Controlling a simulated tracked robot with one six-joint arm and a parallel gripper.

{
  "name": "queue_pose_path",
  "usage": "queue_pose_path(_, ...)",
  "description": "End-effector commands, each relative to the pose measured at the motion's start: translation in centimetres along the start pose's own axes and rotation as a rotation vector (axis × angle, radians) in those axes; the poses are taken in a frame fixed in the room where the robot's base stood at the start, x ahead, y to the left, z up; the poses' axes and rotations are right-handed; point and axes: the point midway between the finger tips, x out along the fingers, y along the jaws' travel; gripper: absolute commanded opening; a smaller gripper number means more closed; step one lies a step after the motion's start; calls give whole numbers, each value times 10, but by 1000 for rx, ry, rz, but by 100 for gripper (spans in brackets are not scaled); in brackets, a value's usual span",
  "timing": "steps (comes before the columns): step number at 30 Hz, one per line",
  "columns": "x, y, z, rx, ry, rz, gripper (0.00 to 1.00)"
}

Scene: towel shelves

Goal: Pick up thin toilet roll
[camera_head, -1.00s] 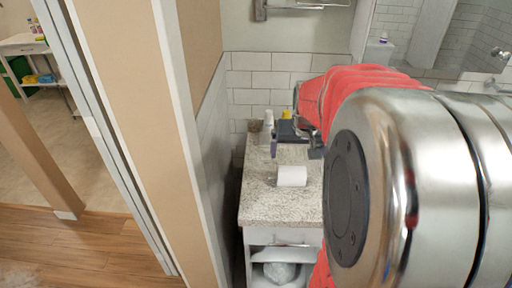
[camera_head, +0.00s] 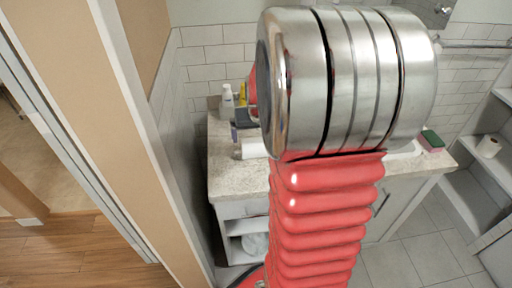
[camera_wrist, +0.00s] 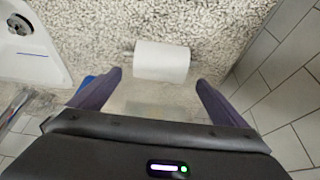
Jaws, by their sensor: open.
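A white toilet roll (camera_wrist: 162,61) lies on its side on the speckled stone counter, with a small core end at its left. It also shows in the head view (camera_head: 252,150), partly hidden by my arm. My gripper (camera_wrist: 159,80) is open and empty, its two dark purple fingers spread to either side of the roll's near edge. The roll lies just ahead of the fingertips in the wrist view; whether they touch it I cannot tell. In the head view my arm hides most of the gripper.
The counter (camera_head: 228,180) also bears a white bottle (camera_head: 228,101) at the back and a green and pink sponge (camera_head: 432,141) at the right. A white sink (camera_wrist: 25,45) is in the wrist view. A wall edge (camera_head: 150,130) stands left.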

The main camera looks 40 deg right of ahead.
Motion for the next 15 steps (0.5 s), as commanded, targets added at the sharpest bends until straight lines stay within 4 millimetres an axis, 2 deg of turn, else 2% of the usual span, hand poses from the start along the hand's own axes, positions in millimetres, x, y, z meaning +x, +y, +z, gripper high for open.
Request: queue_pose_path(15, 8, 0, 0, 0, -1, 0, 97)
